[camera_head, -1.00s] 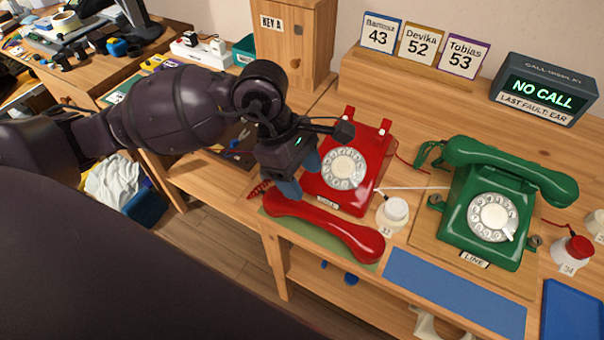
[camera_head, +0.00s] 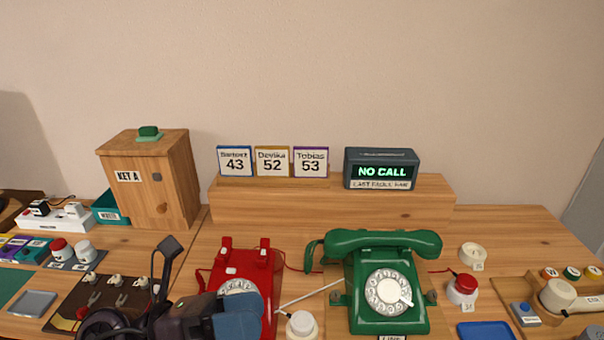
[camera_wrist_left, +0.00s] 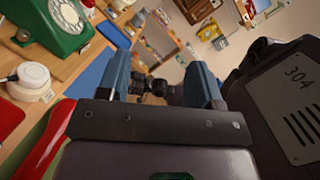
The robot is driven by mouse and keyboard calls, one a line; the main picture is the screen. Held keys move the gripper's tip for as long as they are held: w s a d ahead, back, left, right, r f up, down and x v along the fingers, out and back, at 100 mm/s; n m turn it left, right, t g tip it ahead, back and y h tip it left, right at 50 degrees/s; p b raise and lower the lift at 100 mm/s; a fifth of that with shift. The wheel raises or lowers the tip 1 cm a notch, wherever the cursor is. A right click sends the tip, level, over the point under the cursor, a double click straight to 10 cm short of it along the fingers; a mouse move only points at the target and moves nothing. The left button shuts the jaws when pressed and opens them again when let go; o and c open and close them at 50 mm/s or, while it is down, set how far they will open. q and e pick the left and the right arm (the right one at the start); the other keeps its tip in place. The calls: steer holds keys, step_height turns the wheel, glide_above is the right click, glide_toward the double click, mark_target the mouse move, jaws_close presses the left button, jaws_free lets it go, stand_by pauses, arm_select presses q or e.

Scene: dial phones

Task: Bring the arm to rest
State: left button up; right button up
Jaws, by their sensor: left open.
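My left gripper (camera_head: 238,314) is at the bottom of the head view, in front of the red phone (camera_head: 245,262) and hiding its lower part. Its two blue fingers are apart with nothing held between them, as the left wrist view (camera_wrist_left: 160,76) also shows. The red phone's cradle is empty. A red handset (camera_wrist_left: 42,148) shows partly at the lower left of the left wrist view. The green phone (camera_head: 388,275) stands to the right with its handset on the cradle.
A raised shelf (camera_head: 330,207) carries number cards and the call display (camera_head: 381,168), reading NO CALL.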

arm_select(q)
steer(key=w+a+r+n+t+y, duration=0.25)
steer(key=a+n+t, duration=0.25)
steer(key=n+t, duration=0.7)
steer(key=a+f+n+t+y, duration=0.1)
steer(key=a+f+n+y, duration=1.2)
steer(key=n+y, duration=0.75)
steer(key=s+a+f+n+g+h, duration=0.1)
steer(key=s+f+n+g+h, duration=0.1)
steer(key=s+f+n+g, duration=0.7)
steer(key=s+a+f+n+g+h, duration=0.1)
steer(key=s+f+n+g, duration=0.35)
steer(key=s, duration=0.75)
steer(key=w+f+m+t+h+p, duration=0.1)
steer(key=w+f+m+t+p, duration=0.1)
steer(key=w+f+t, duration=0.4)
steer(key=shift+w+m+t, duration=0.4)
steer(key=shift+w+t, duration=0.75)
steer(key=shift+w, duration=0.65)
